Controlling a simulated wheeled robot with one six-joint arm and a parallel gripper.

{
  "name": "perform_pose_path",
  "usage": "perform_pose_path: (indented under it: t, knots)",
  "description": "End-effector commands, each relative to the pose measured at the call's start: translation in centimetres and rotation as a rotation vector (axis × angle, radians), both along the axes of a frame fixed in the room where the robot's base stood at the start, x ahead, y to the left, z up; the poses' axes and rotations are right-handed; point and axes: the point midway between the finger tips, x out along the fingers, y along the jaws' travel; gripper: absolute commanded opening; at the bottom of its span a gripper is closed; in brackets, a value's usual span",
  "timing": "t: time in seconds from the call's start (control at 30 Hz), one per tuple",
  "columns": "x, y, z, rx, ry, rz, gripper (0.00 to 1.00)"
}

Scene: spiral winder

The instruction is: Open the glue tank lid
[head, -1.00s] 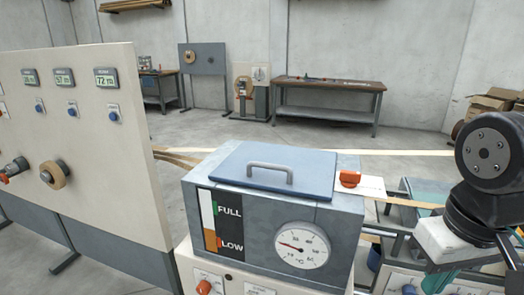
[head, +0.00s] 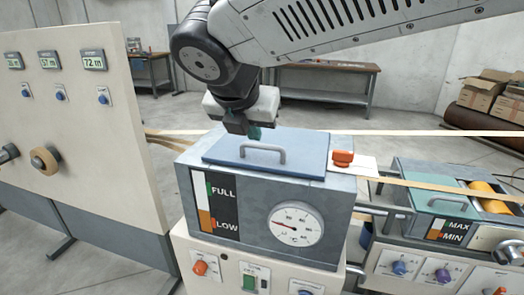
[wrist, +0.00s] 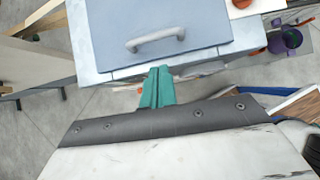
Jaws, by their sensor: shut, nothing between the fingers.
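The glue tank (head: 255,227) is a grey box with a level strip marked FULL and LOW and a round dial on its front. Its blue lid (head: 300,160) lies flat and closed on top, with a grey bar handle (head: 262,149). In the wrist view the lid (wrist: 158,18) and handle (wrist: 156,39) lie beyond my fingers. My gripper (head: 253,135), with green fingers, hangs pointing down above the rear left of the lid, apart from the handle. The fingers (wrist: 156,82) are together and empty in the wrist view.
An orange knob (head: 342,158) sits at the tank's right edge. A cream control panel (head: 85,130) stands to the left. A second machine with a teal cover (head: 440,200) is at the right. Paper strips (head: 430,133) run behind the tank.

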Motion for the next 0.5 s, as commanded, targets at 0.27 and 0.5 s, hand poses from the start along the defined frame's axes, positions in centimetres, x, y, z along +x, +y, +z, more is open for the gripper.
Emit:
perform_pose_path:
  t: [0.27, 0.5]
  knots:
    - [1.7, -0.8, -2.6, -0.015, 0.009, 0.012, 0.0]
    - [4.2, -1.7, -6.1, -0.014, 0.009, 0.012, 0.0]
